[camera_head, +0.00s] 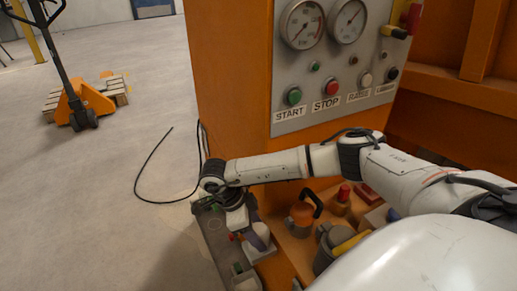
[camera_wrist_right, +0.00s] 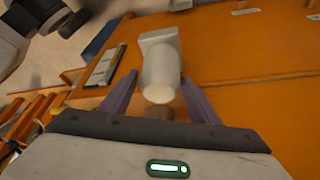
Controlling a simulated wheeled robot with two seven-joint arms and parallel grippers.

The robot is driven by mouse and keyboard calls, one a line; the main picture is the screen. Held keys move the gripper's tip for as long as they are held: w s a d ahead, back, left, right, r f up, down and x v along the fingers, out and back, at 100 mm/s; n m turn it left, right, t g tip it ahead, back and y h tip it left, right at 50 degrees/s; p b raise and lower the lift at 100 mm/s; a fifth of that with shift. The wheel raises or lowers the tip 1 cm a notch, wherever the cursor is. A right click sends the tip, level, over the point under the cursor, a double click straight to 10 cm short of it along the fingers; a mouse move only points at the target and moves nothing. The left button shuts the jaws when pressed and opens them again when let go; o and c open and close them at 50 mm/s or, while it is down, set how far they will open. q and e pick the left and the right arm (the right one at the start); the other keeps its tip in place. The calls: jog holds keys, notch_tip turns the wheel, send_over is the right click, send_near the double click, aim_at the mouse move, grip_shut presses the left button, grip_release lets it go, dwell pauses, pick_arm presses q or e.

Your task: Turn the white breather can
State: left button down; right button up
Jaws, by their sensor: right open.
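The white breather can (camera_wrist_right: 160,72) shows in the right wrist view as a pale cylinder with a squarish end. It lies between the two purple fingers of my right gripper (camera_wrist_right: 160,80), which is open with a finger on each side. Gaps show beside the can, and I cannot tell whether a finger touches it. In the head view my right gripper (camera_head: 255,238) is low in front of the orange machine, pointing down; the can is not clearly distinguishable there. My left gripper is not in view.
The orange machine (camera_head: 232,100) has a panel with gauges and buttons (camera_head: 332,88). An orange-topped can (camera_head: 302,214), a red-capped item (camera_head: 343,194) and a grey container (camera_head: 325,255) crowd the shelf. A black cable (camera_head: 150,160) lies on the open floor, left.

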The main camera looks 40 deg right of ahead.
jog(key=shift+s+d+f, duration=0.15)
jog(key=shift+f, duration=0.35)
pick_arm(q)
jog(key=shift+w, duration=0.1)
pick_arm(e)
jog(key=shift+c, duration=0.3)
jog(key=c, duration=0.7)
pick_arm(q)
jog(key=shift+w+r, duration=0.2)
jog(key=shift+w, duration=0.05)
pick_arm(e)
jog(key=shift+c, duration=0.2)
